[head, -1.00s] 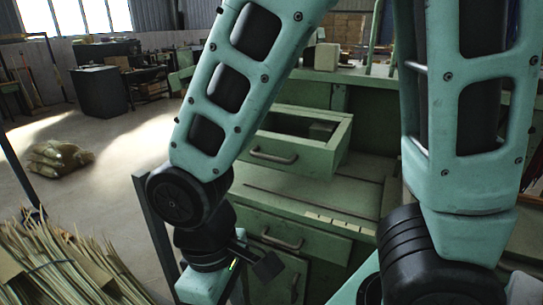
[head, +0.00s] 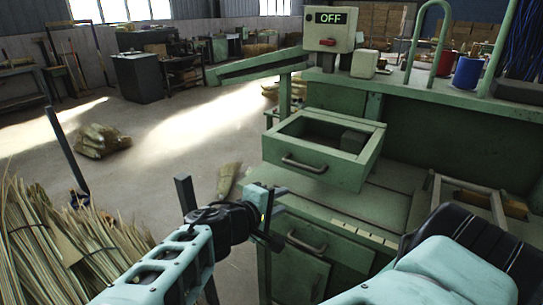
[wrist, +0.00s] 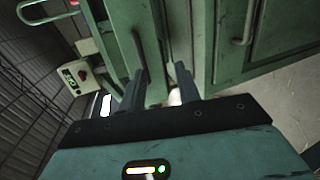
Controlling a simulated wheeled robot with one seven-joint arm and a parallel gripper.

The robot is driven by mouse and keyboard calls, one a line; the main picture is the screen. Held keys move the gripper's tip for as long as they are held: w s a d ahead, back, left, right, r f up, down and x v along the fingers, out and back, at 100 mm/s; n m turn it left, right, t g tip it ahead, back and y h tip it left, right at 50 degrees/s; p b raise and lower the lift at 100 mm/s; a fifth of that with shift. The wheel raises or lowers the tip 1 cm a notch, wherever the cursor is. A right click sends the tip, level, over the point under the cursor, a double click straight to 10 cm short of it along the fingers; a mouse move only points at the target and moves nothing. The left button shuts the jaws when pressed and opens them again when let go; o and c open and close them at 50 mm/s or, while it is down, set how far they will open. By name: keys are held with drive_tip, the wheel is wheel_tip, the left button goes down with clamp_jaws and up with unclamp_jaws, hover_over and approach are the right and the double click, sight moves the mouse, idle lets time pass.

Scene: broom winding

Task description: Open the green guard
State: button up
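A green box-like part with an open top and a front handle (head: 303,164) juts from the green machine (head: 420,130). A long green sloping channel (head: 258,68) reaches left from the machine's top. I cannot tell for certain which green part is the guard. My gripper (head: 270,216) is in front of the machine, below and left of the box-like part, near a lower panel with a handle (head: 306,243). In the wrist view, the two fingers of my gripper (wrist: 158,76) are apart, with green panels beyond them and nothing clearly held. Contact with any handle cannot be told.
A control box (head: 330,30) reading OFF, with a red button, stands on the machine. A straw bundle (head: 50,245) is at the lower left, near dark upright posts. Open floor (head: 180,135) extends behind.

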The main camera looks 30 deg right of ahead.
sight(301, 168)
wheel_tip(301, 168, up, 3)
drive_tip(key=w+a+t, duration=0.1)
drive_tip(key=w+t, duration=0.1)
drive_tip(key=shift+h, duration=0.3)
drive_tip(key=b+x, duration=0.6)
drive_tip(key=x, duration=1.1)
drive_tip(key=shift+s+r, duration=0.1)
drive_tip(key=shift+s, duration=0.1)
clamp_jaws()
